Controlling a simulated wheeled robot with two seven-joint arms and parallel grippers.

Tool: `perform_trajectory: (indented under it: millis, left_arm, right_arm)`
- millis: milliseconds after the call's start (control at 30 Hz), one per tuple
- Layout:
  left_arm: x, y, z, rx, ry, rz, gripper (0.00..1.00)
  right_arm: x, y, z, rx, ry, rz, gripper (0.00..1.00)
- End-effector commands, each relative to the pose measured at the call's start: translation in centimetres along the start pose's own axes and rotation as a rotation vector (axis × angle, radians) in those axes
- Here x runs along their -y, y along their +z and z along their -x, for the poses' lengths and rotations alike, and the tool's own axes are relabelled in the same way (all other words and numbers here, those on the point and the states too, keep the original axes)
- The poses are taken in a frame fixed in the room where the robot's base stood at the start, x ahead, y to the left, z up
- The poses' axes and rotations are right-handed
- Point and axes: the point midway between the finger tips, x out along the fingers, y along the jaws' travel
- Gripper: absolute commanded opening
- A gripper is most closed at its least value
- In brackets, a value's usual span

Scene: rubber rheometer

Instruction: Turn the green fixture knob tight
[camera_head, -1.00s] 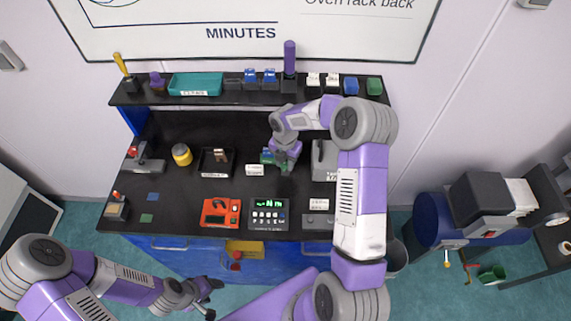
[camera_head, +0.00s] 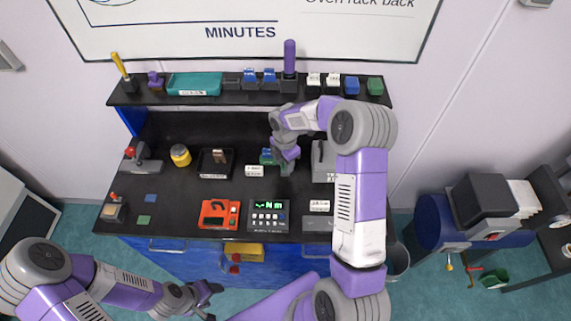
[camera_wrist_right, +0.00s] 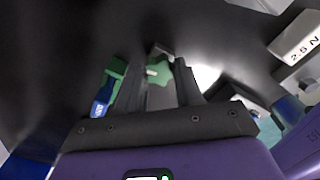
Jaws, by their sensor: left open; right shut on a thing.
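The green fixture knob (camera_wrist_right: 158,70) shows between the fingertips of my right gripper (camera_wrist_right: 160,85) in the right wrist view. The right gripper is shut on it, pointing down at the bench. A green fixture body with a blue part (camera_wrist_right: 103,108) lies just left of the fingers. My left gripper (camera_head: 205,300) is open and empty, low in front of the bench.
The black bench (camera_head: 180,215) holds a digital display unit (camera_head: 268,214), a red device (camera_head: 219,213), a black tray (camera_head: 215,163) and a yellow jar (camera_head: 180,155). A grey block (camera_head: 323,160) stands close to the right gripper's right.

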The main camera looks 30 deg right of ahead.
Motion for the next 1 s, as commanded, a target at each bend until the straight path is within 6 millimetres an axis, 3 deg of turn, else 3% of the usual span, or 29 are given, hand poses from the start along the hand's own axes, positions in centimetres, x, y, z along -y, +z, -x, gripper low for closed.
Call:
perform_trajectory:
  millis: [200, 600, 1000]
  left_arm:
    - [0.4, -0.1, -1.2, 0.000, 0.000, 0.000, 0.58]
    - [0.5, -0.1, -1.2, 0.000, 0.000, 0.000, 0.58]
    - [0.9, -0.1, -2.4, 0.000, 0.000, 0.000, 0.58]
  right_arm:
    - [-0.1, 0.0, -0.1, 0.001, 0.003, -0.267, 0.05]
    - [-0.1, 0.0, 0.0, 0.000, 0.003, -0.337, 0.05]
    - [-0.1, 0.0, 0.1, 0.000, 0.003, -0.718, 0.05]
